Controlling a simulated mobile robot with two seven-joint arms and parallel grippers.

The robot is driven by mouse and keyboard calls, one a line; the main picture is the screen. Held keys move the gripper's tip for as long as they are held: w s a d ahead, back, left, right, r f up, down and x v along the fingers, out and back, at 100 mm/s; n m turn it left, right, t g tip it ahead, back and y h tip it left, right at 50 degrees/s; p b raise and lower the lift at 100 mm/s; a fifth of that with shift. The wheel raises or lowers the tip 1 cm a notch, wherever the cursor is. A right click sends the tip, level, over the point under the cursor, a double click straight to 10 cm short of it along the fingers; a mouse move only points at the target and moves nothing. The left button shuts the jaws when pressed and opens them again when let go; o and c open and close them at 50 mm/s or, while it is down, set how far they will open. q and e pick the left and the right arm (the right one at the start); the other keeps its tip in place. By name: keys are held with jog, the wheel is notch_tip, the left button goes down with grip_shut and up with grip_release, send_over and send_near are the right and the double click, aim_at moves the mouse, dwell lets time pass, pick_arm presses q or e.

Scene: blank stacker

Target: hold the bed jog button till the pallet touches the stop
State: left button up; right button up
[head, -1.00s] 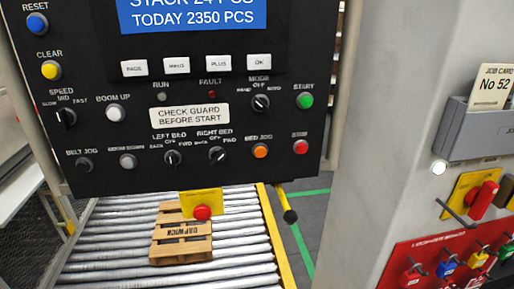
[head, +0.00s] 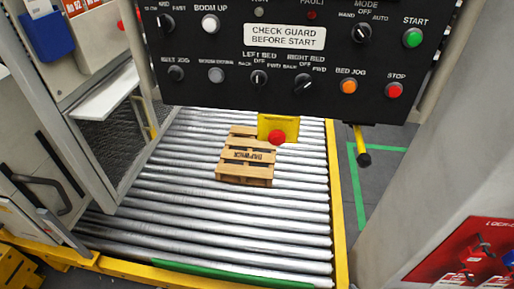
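The bed jog button (head: 348,86) is an orange round button near the lower right of the black control panel (head: 195,48). The wooden pallet (head: 245,168) lies on the roller bed (head: 190,210) below the panel, with dark lettering on one slat. A green strip (head: 230,275) runs along the near edge of the bed; I cannot tell if it is the stop. Bare rollers lie between the pallet and that strip. Neither of my grippers is in view.
A red stop button (head: 394,90) sits right of the jog button. A red button on a yellow bracket (head: 290,124) hangs under the panel, over the pallet's far right corner. A yellow rail (head: 335,200) edges the bed. A grey cabinet (head: 430,180) stands at the right.

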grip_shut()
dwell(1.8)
